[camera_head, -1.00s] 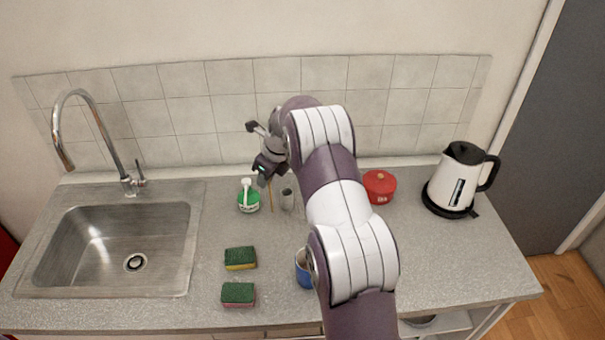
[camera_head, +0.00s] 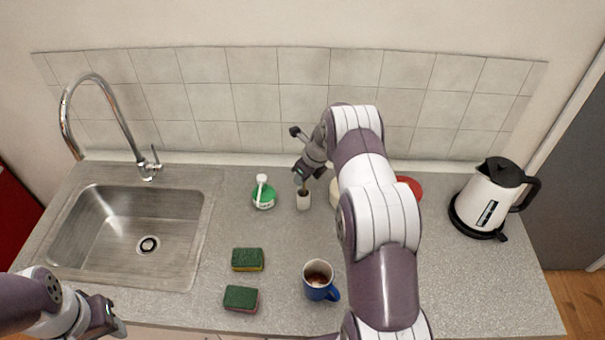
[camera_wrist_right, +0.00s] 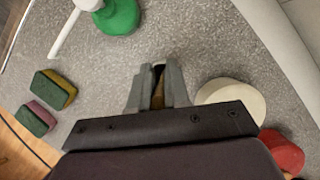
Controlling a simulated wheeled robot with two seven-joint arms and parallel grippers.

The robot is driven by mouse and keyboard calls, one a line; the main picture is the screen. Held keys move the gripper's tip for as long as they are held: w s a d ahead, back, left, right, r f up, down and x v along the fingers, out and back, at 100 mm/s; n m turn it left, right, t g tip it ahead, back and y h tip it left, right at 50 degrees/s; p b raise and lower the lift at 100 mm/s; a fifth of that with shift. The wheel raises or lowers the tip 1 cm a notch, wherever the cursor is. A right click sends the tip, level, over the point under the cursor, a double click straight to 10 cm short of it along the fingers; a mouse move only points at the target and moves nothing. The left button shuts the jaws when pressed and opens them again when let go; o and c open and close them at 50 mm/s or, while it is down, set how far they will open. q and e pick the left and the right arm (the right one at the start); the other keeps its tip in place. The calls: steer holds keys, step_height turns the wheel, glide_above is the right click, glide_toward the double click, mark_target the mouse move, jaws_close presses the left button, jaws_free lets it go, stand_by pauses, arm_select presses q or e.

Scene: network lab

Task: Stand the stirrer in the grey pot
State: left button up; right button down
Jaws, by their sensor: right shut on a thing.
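My right gripper (camera_head: 306,173) is shut on the stirrer (camera_head: 304,186), a thin brown stick held roughly upright. The small light grey pot (camera_head: 303,202) stands on the counter just below that gripper. The stirrer's lower end meets the pot's dark mouth in the head view; how far inside it is, I cannot tell. In the right wrist view the stirrer (camera_wrist_right: 158,95) shows between the fingers, which hide most of what is below. My left gripper (camera_head: 112,322) is at the lower left, away from the pot; its jaw opening is unclear.
A green-and-white bottle (camera_head: 263,194) stands left of the pot. A whitish round thing (camera_wrist_right: 232,97) and a red pot (camera_wrist_right: 283,150) are right. Two sponges (camera_head: 247,260), a blue mug (camera_head: 318,281), a kettle (camera_head: 487,200) and the sink (camera_head: 125,235) are farther off.

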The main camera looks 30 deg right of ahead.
steer(key=shift+s+a+f, duration=0.1)
steer(key=shift+s+a, duration=0.05)
steer(key=shift+a, duration=0.15)
steer(key=c, duration=1.1)
jaws_free()
steer(key=shift+d, duration=0.1)
steer(key=shift+r, duration=0.45)
steer(key=b+v, duration=0.3)
steer(key=v, duration=0.8)
steer(key=s+a+r+n+g+h, duration=0.1)
steer(key=s+a+n, duration=0.8)
steer(key=n, duration=0.7)
steer(key=s+a+r+n+g, duration=0.1)
steer(key=s+a+r+n, duration=0.1)
steer(key=s+a+n, duration=0.7)
steer(key=s+n, duration=0.6)
steer(key=n, duration=0.1)
steer(key=shift+s+g+h, duration=0.25)
steer(key=shift+g+h, duration=0.05)
steer(key=shift+h, duration=0.1)
